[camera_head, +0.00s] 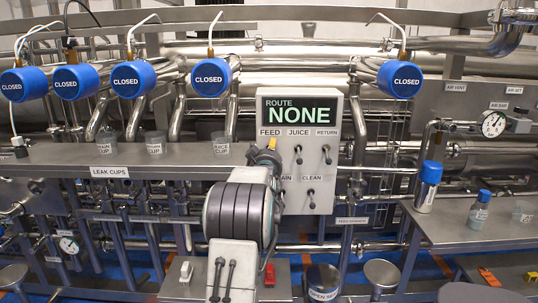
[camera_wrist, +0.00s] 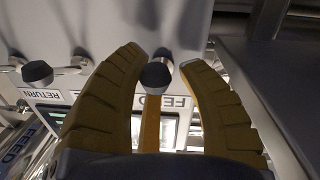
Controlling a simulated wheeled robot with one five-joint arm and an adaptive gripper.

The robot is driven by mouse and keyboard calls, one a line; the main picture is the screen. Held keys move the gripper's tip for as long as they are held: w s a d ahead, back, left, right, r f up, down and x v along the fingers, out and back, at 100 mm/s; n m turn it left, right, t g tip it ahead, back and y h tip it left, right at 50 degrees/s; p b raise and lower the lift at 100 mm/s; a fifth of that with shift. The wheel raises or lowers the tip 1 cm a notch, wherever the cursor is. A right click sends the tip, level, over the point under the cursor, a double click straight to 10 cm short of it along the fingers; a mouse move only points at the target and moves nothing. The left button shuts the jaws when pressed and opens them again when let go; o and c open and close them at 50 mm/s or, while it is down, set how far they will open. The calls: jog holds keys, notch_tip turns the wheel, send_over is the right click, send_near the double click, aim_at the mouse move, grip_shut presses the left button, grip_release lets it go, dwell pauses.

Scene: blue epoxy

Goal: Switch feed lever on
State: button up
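The control panel (camera_head: 348,150) is a light box with a dark display reading "ROUTE NONE". Below the display are the labels FEED (camera_head: 270,132), JUICE and RETURN. My gripper (camera_head: 266,156) is at the panel under the FEED label and hides the feed lever in the head view. In the wrist view my gripper (camera_wrist: 161,58) is open, with a yellow finger on each side of the feed lever's dark round knob (camera_wrist: 156,76). The FEED label shows upside down behind it. Whether either finger touches the knob I cannot tell.
The juice lever (camera_head: 298,154) and return lever (camera_head: 327,155) are close to the right of my gripper. Two more levers are lower on the panel, one labelled CLEAN (camera_head: 311,190). A shelf with leak cups (camera_head: 155,145) is to the left. Blue CLOSED valves (camera_head: 211,77) hang above.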

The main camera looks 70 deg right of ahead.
jog(key=shift+a, duration=0.15)
jog(key=v, duration=1.1)
jog(key=shift+a, duration=0.35)
